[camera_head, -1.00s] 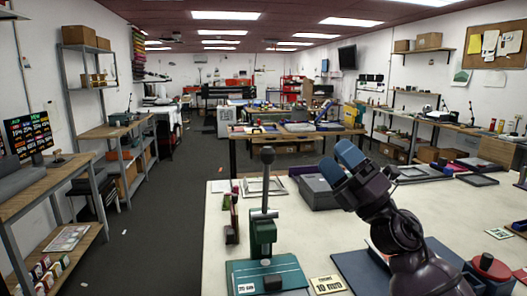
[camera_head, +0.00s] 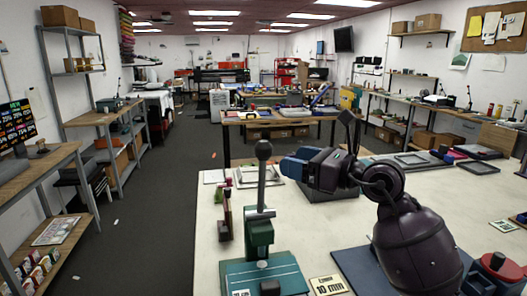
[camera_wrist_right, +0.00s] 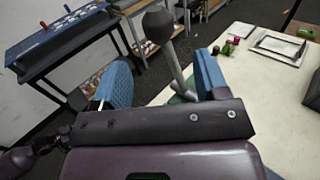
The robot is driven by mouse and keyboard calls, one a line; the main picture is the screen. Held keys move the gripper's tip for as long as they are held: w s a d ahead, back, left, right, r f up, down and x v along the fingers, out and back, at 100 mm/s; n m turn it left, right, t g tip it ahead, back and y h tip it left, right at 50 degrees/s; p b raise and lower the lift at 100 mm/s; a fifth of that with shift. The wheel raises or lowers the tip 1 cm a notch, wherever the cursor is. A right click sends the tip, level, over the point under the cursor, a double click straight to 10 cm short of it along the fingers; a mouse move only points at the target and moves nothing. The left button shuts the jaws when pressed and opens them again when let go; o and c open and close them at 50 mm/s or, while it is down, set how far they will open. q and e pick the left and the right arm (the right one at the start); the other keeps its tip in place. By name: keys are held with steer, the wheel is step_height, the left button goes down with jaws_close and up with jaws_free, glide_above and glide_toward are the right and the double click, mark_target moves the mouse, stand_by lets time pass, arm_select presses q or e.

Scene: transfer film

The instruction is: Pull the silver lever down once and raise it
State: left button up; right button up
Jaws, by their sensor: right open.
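The green press (camera_head: 260,233) stands upright on its teal base (camera_head: 283,277) at the front of the pale worktable. Its silver lever (camera_head: 262,188) rises nearly straight up to a dark round knob (camera_head: 263,150). My right gripper (camera_head: 290,167) is to the right of the lever, its blue fingers open and pointing left at about the height of the upper shaft. In the right wrist view the knob (camera_wrist_right: 158,25) and the silver shaft (camera_wrist_right: 176,68) show between and beyond the open fingers (camera_wrist_right: 163,65). No contact is visible. My left gripper is not in view.
Small red and green items (camera_head: 224,210) stand left of the press. A red-topped dark container (camera_head: 494,270) is at the right front.

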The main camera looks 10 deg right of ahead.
mark_target(264, 153)
steer(key=p+x, duration=0.1)
steer(key=x, duration=0.6)
steer(key=shift+w+a, duration=0.3)
steer(key=shift+w+a+p, duration=0.25)
steer(key=shift+a+p, duration=0.05)
